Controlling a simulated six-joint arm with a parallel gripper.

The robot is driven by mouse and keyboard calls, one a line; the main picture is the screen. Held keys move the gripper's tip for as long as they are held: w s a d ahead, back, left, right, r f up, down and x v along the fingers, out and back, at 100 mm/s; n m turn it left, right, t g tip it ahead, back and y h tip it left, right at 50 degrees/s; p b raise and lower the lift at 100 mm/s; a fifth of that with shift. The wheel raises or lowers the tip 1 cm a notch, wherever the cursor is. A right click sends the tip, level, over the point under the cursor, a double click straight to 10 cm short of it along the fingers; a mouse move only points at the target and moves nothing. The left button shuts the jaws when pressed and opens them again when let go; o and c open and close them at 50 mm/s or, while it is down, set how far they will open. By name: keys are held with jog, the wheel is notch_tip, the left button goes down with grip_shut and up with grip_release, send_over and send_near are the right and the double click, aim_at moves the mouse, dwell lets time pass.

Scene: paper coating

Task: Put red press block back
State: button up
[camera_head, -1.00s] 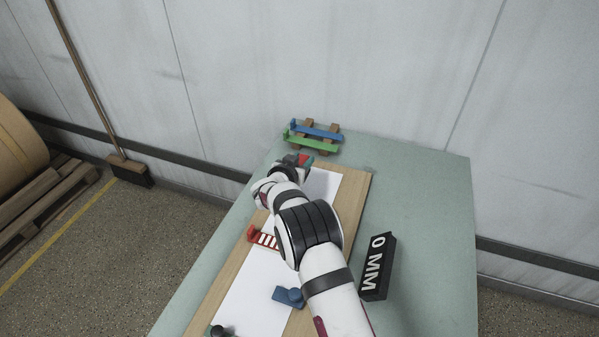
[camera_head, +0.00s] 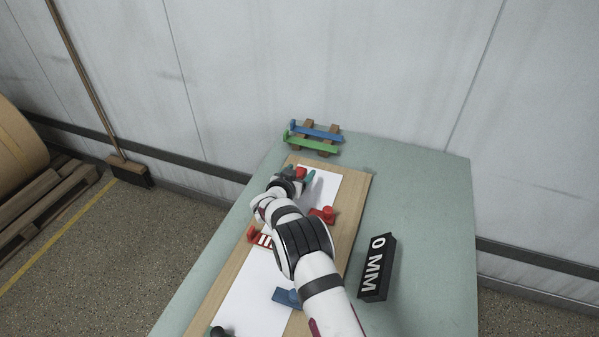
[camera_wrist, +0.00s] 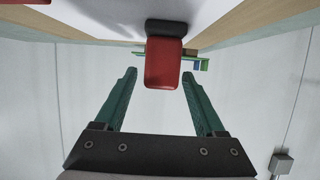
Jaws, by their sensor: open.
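A red block (camera_wrist: 164,62) with a dark end shows in the wrist view, centred between the tips of my gripper (camera_wrist: 158,74). My gripper is open, with a gap between the block and each green finger. The red block (camera_head: 301,173) also shows small in the head view, by my gripper (camera_head: 297,178) over the far part of the white sheet. Its contact with the sheet is unclear. A second red piece with a round knob (camera_head: 323,214) sits at the right edge of the sheet. I cannot tell from looks alone which red piece is the press block.
A wooden board (camera_head: 352,197) carries the white sheet. A red-and-white striped tool (camera_head: 262,238) and a blue knobbed piece (camera_head: 284,296) lie on it, partly behind my arm. A rack with blue and green bars (camera_head: 316,136) stands beyond. A black "0 MM" block (camera_head: 377,267) is at right.

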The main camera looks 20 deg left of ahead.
jog(key=shift+r, duration=0.1)
jog(key=shift+s+r, duration=0.2)
jog(key=shift+s, duration=0.15)
jog(key=v, duration=1.1)
jog(key=s+d+r+m+g+y, duration=0.1)
jog(key=s+d+r+g+y, duration=0.35)
jog(key=d+r, duration=0.65)
jog(key=s+d+m+g+h, duration=0.1)
jog(key=s+d+g, duration=0.2)
jog(key=s+d, duration=0.3)
jog(key=s+d+m+g, duration=0.2)
jog(key=s+d, duration=0.4)
jog(key=s, duration=0.9)
jog(key=s+d+r+m+g+h, duration=0.1)
jog(key=s+d+g, duration=0.3)
jog(key=s+d, duration=0.3)
jog(key=s, duration=0.3)
jog(key=shift+s+m+h, duration=0.3)
jog(key=shift+h, duration=0.05)
jog(key=shift+d, duration=0.1)
